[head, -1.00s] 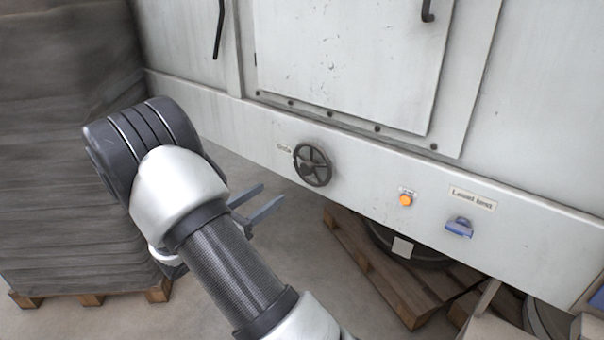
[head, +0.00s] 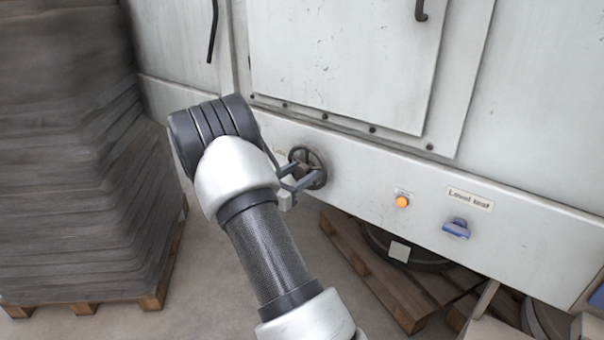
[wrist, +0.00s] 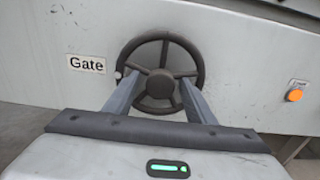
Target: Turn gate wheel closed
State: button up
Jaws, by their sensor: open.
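The gate wheel (head: 316,160) is a dark round handwheel with spokes and a hub on the pale machine panel. In the wrist view the wheel (wrist: 160,42) is upright in the middle, beside a label reading "Gate" (wrist: 86,64). A small pale knob (wrist: 118,75) shows at its left rim. My gripper (wrist: 158,88) is open, its two fingers apart in front of the wheel, one on each side of the hub in the picture. In the head view my gripper (head: 298,176) overlaps the wheel's lower left. I cannot tell whether the fingers touch it.
An orange button (head: 402,202) and a blue handle (head: 456,229) under a "Level test" label (head: 470,199) are right of the wheel. A wooden pallet (head: 380,275) lies below the panel. A tall grey stack (head: 75,170) stands on the left.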

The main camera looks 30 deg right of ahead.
jog(key=shift+d, duration=0.15)
grip_shut()
dwell(0.4)
